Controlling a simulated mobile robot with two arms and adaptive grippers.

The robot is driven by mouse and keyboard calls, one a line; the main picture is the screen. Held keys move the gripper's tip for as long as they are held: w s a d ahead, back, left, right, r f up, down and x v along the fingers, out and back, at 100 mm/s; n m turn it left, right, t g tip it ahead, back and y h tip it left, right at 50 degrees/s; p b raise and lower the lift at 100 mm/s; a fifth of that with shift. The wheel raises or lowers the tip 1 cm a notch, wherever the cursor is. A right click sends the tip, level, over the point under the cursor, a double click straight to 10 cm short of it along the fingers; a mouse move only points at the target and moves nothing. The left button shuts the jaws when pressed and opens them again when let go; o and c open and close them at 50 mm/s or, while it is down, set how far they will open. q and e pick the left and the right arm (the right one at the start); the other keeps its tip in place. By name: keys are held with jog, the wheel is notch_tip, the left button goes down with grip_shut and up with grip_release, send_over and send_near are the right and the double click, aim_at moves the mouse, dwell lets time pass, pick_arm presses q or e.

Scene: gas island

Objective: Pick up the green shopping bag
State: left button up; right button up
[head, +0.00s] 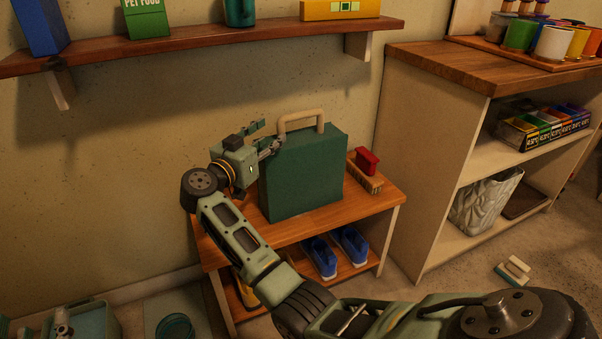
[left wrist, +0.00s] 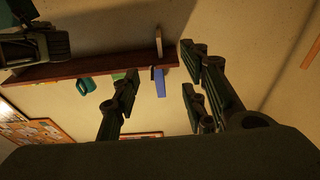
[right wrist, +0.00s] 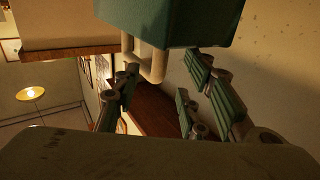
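The green shopping bag (head: 305,172) stands upright on the wooden top of a low shoe rack, with its beige handle (head: 301,114) standing up. My right gripper (head: 268,138) is at the bag's upper left edge, beside the handle, with its fingers apart. In the right wrist view, the bag (right wrist: 165,20) is at the top and its handle (right wrist: 152,62) reaches toward the space between the open fingers (right wrist: 160,100). I cannot tell whether they touch. My left gripper (left wrist: 160,100) is open and empty in the left wrist view; the head view does not show it.
The shoe rack (head: 225,255) also holds a brush (head: 364,178) with a red object (head: 367,160), and blue shoes (head: 320,257) below. A wall shelf (head: 200,45) hangs above. A wooden-topped cabinet (head: 425,150) stands close on the right.

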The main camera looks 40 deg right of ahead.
aim_at(278, 129)
jog(key=b+x, duration=0.1)
jog(key=x, duration=0.3)
pick_arm(q)
jog(key=r+t, duration=0.1)
jog(key=s+r+t, duration=0.1)
jog(key=r, duration=0.1)
jog(key=s+r+t+h, duration=0.1)
jog(key=r, duration=0.1)
jog(key=shift+d+r, duration=0.15)
jog(key=shift+r, duration=0.1)
pick_arm(e)
grip_shut()
jog(key=shift+r, duration=0.1)
